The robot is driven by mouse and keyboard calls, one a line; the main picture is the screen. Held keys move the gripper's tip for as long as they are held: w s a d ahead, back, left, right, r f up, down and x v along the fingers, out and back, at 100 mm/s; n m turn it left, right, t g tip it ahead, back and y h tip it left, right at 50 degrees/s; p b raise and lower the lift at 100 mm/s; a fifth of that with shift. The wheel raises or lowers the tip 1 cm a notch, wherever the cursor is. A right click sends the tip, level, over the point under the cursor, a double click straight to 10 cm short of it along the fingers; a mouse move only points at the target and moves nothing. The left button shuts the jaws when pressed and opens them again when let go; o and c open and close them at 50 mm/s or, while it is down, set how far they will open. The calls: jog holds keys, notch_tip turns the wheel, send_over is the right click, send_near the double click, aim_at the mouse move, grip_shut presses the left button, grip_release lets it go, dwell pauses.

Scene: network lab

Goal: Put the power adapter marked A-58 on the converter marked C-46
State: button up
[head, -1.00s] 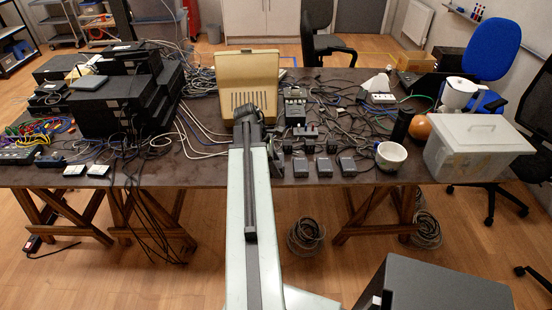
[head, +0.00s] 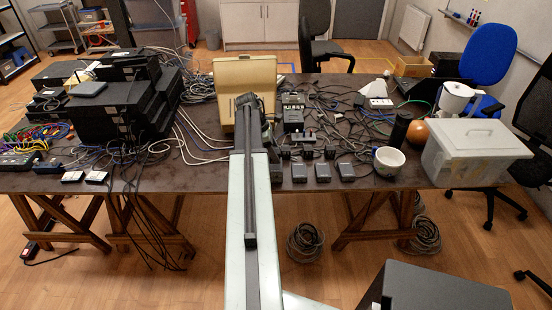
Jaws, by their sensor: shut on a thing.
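My gripper (head: 247,103) is at the far end of my raised arm, in front of the beige case. It is shut, but the arm mostly hides the jaws and what they hold. A row of small dark grey boxes, among them one (head: 299,172), a second (head: 322,172) and a third (head: 346,171), lies near the table's front edge, right of my arm. Small black plug-like blocks, such as one (head: 307,152), sit just behind them. The markings A-58 and C-46 are too small to read, so I cannot tell which piece carries which.
An open beige case (head: 266,72) stands behind my gripper on the dark table (head: 205,178). A stack of black equipment (head: 118,110) is on the left. Tangled cables fill the back right. A white bowl (head: 389,162) and a lidded grey bin (head: 474,155) stand to the right.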

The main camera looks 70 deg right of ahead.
jog(key=shift+w+d, duration=0.1)
jog(key=shift+d, duration=0.3)
notch_tip(320, 180, down, 4)
jog(key=b, duration=0.4)
jog(key=shift+r, duration=0.2)
jog(key=shift+f, duration=0.2)
jog(key=o, duration=1.5)
jog(key=shift+r, duration=0.1)
